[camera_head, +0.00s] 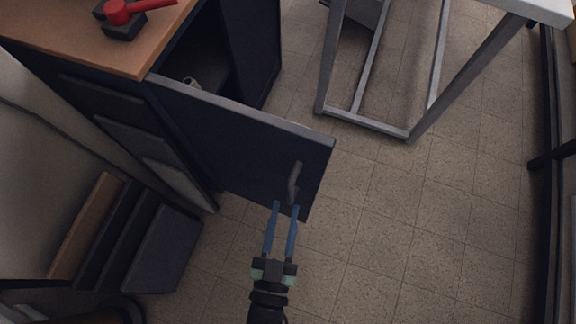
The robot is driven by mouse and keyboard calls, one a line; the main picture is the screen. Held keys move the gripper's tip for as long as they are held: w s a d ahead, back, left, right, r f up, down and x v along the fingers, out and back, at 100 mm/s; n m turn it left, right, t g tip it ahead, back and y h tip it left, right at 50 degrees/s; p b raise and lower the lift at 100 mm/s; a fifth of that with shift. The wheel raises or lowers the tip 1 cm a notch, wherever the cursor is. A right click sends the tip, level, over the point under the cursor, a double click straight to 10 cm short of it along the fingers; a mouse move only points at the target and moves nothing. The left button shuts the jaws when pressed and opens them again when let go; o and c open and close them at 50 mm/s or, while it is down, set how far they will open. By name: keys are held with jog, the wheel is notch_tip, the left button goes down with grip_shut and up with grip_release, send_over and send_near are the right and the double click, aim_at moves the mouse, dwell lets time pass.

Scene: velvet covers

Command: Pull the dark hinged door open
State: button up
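The dark hinged door (235,145) stands open, swung out from the dark cabinet, with its hinge side at the cabinet's front edge on the left. A grey bar handle (295,182) is on the door's face near its free edge. My gripper (285,208) is at the lower end of the handle, its two blue fingers spread apart. In this view the fingertips overlap the bottom of the door. I cannot tell whether they touch the door or the handle. Nothing shows between the fingers.
The cabinet's wooden top (90,35) carries a red-handled tool (125,12). A small object (191,83) sits inside the cabinet. Dark boxes (150,245) stand at lower left. A metal-legged table (410,132) stands at upper right. The tiled floor right of the door is clear.

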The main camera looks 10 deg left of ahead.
jog(key=s, duration=0.7)
jog(key=shift+s+d+p, duration=0.15)
jog(key=shift+s+p, duration=0.15)
jog(key=shift+s, duration=0.05)
